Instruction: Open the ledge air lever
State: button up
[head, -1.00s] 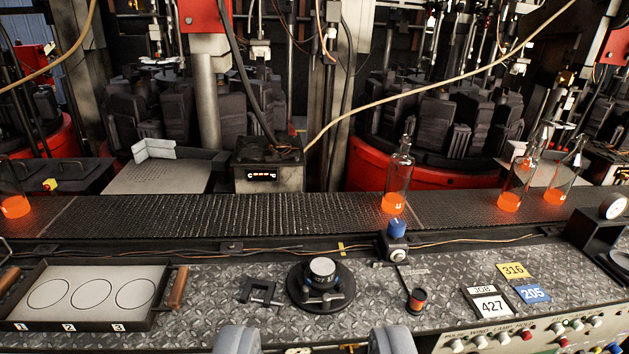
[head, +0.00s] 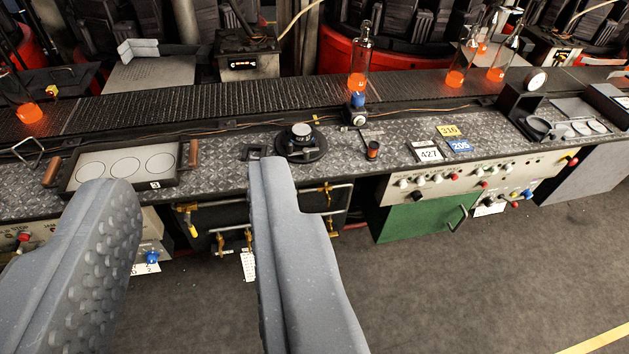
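My gripper (head: 188,182) is open and empty. Its two grey fingers rise from the bottom of the head view, wide apart, in front of the ledge. On the ledge (head: 222,176), a small block with a blue knob (head: 357,101) stands by the conveyor, with a thin metal piece (head: 371,135) near it. Below the ledge, pipework carries brass valves and a yellow-ended handle (head: 192,222). Another brass valve (head: 327,189) is at the right of the pipework. I cannot tell which of these is the ledge air lever. My right finger hides part of the pipework.
A tray with circles (head: 168,181) lies on the ledge behind my fingers. A round black fixture (head: 300,146) stands right of it. Hot bottles (head: 359,60) stand on the conveyor (head: 210,98). A green cabinet (head: 412,218) is at right. The floor (head: 470,290) before it is clear.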

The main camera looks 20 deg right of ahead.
aim_at(187, 218)
jog(key=k, duration=1.25)
jog(key=u, duration=0.75)
jog(key=i, duration=1.9)
jog(key=z, duration=0.8)
